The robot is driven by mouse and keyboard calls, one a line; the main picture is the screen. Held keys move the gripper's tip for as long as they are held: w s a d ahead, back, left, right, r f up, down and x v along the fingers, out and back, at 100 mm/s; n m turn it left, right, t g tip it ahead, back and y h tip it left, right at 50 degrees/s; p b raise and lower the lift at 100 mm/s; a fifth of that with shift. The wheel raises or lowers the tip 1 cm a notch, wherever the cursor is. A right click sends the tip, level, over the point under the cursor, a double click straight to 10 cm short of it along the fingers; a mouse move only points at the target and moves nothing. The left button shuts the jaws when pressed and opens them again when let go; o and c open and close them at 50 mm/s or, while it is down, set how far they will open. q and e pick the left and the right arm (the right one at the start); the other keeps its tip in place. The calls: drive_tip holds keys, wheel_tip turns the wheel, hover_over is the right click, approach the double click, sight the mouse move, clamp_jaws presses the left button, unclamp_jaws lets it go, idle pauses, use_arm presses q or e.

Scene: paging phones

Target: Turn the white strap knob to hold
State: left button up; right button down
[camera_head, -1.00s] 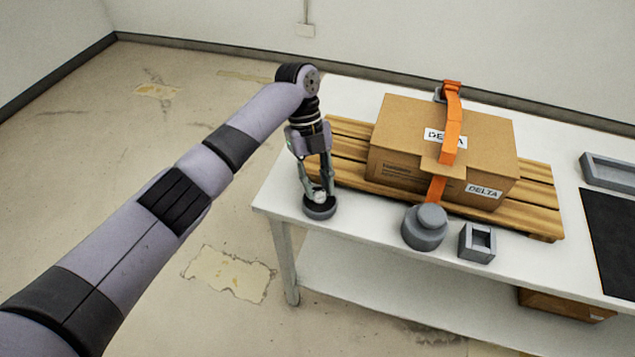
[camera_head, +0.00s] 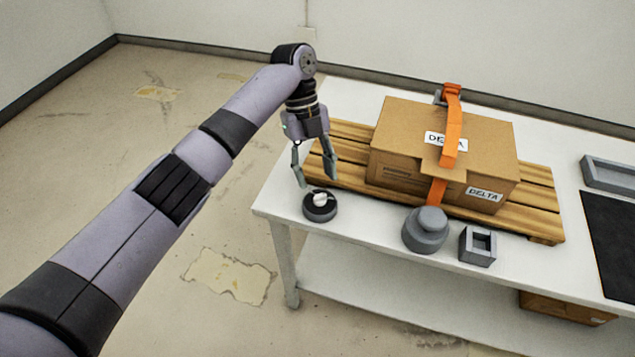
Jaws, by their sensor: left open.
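The white strap knob (camera_head: 320,198) sits on a dark round base (camera_head: 319,211) at the near left corner of the white table. Its pointer direction is too small to read. My left gripper (camera_head: 316,183) is open and empty just above and behind the knob, its two fingers pointing down and apart from it. An orange strap (camera_head: 451,130) runs over a cardboard box (camera_head: 400,120) marked DELTA, which rests on a wooden pallet (camera_head: 540,200). My right gripper is not in view.
A grey round stepped object (camera_head: 425,232) and a small grey square holder (camera_head: 477,246) stand on the table (camera_head: 375,228) in front of the pallet. A black mat (camera_head: 612,235) and a grey tray (camera_head: 608,172) lie at the right. Another box (camera_head: 565,307) is on the lower shelf.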

use_arm(q)
drive_tip(key=v, duration=0.8)
drive_tip(key=shift+s+r, duration=0.1)
